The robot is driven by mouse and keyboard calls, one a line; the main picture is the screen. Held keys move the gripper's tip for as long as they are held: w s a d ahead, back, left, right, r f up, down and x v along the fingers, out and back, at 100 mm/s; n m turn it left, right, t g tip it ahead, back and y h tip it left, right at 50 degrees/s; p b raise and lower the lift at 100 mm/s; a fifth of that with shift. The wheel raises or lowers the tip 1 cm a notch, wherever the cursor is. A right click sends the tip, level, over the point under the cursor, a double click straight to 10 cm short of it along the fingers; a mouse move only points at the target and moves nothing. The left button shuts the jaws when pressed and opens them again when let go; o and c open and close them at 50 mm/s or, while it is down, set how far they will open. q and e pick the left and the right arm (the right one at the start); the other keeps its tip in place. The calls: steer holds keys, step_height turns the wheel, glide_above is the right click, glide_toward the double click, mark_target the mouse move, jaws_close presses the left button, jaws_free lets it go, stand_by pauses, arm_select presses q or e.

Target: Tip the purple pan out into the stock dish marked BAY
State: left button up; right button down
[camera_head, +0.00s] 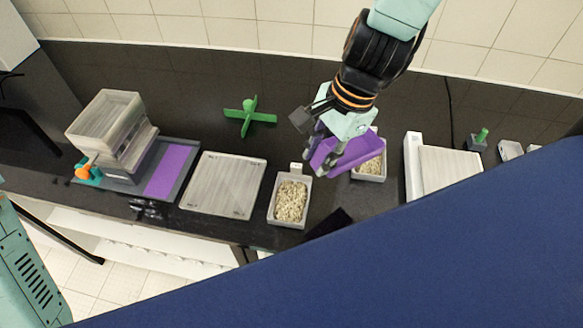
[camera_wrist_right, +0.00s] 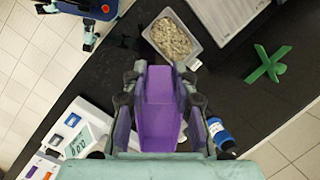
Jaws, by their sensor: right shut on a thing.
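My right gripper (camera_head: 325,145) is shut on the purple pan (camera_head: 345,152), held above the bench and tilted in the head view. In the right wrist view, the pan (camera_wrist_right: 158,112) lies between the fingers, and its visible inside is plain purple with no grains seen. Two pale stock dishes hold beige grains. One dish (camera_head: 272,212) stands left of the pan and also shows in the right wrist view (camera_wrist_right: 193,27). The other dish (camera_head: 370,178) is partly hidden behind the pan and gripper. I cannot read a BAY mark on either. My left gripper is not in view.
A grey board (camera_head: 225,185) lies left of the dishes. Further left are stacked clear sieves (camera_head: 108,118) beside a purple mat (camera_head: 171,170). A green cross (camera_head: 248,115) lies behind. A white device (camera_head: 412,160) stands right. A blue bottle (camera_wrist_right: 220,135) is near the pan's right side.

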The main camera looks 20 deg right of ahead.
steer(key=shift+r+g+h, duration=0.2)
steer(key=shift+h, duration=0.5)
steer(key=shift+r+g+h, duration=0.2)
steer(key=shift+h, duration=0.5)
